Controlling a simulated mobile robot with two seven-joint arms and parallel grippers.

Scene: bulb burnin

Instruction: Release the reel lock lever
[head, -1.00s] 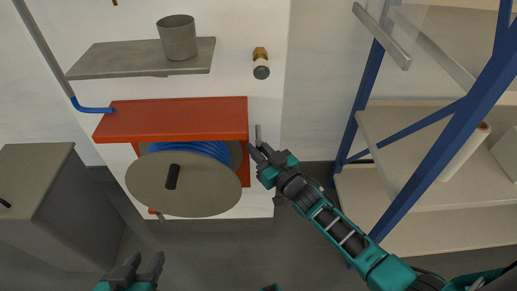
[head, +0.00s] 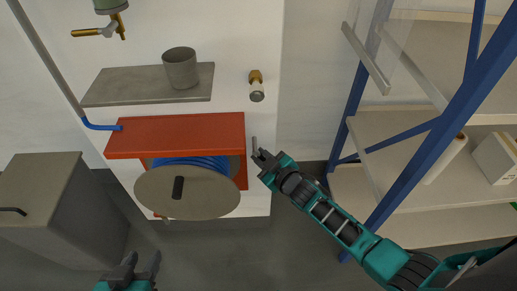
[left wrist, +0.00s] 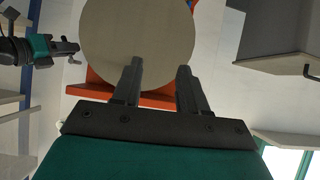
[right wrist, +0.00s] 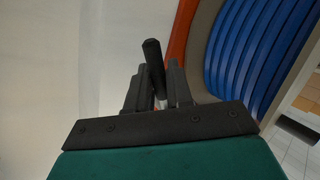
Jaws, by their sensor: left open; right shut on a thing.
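The hose reel has an orange-red housing (head: 180,133), a grey round disc (head: 205,198) with a black knob, and blue hose (head: 190,162) behind the disc. The reel lock lever (head: 254,145) stands at the right side of the housing; its black grip (right wrist: 153,58) shows in the right wrist view. My right gripper (head: 262,160) is shut on the lever, with the grip rising between its fingers (right wrist: 158,92). My left gripper (head: 136,267) is open and empty, low in the head view, in front of the reel. Its open fingers (left wrist: 157,84) point at the disc in its wrist view.
A grey shelf (head: 120,88) with a grey cup (head: 180,68) is above the reel. A brass fitting (head: 256,85) is on the wall. A grey cabinet (head: 45,195) stands left, and a blue-framed rack (head: 360,110) stands right.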

